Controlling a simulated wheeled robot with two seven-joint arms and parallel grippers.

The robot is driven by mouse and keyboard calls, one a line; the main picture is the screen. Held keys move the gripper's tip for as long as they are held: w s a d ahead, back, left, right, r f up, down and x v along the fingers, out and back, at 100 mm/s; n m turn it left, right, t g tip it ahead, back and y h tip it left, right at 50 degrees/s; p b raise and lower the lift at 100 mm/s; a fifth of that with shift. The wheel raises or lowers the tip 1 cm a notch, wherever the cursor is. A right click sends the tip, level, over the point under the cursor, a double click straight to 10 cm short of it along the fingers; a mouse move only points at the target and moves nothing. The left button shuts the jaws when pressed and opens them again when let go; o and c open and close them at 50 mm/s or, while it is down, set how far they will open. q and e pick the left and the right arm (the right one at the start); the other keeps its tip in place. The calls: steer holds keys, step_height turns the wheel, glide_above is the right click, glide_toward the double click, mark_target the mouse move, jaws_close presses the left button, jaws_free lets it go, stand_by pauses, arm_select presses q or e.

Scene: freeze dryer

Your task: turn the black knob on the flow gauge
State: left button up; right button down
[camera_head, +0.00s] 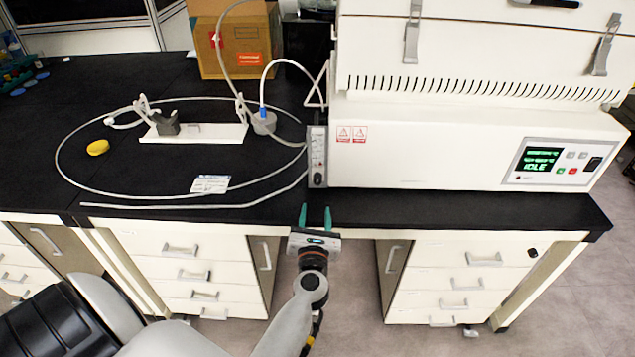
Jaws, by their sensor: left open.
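The flow gauge (317,152) is a narrow upright panel at the front left edge of the white freeze dryer (430,150). Its small black knob (318,179) sits at the bottom of the gauge. My left gripper (315,217) has teal fingertips that point up toward the gauge. It is open and empty, in front of the bench edge and below the knob, apart from it. My right gripper is not in view.
A clear hose (62,160) loops over the black bench top (40,120). A white stand (215,132), a yellow object (98,147) and a paper label (210,184) lie left of the dryer. A cardboard box (235,40) stands behind. White drawers (190,265) are under the bench.

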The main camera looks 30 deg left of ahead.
mark_target(317, 183)
arm_select(q)
steer(key=x, duration=1.1)
steer(key=shift+w+f, duration=0.1)
steer(key=shift+w, duration=0.05)
steer(key=shift+p, duration=0.3)
jaws_close()
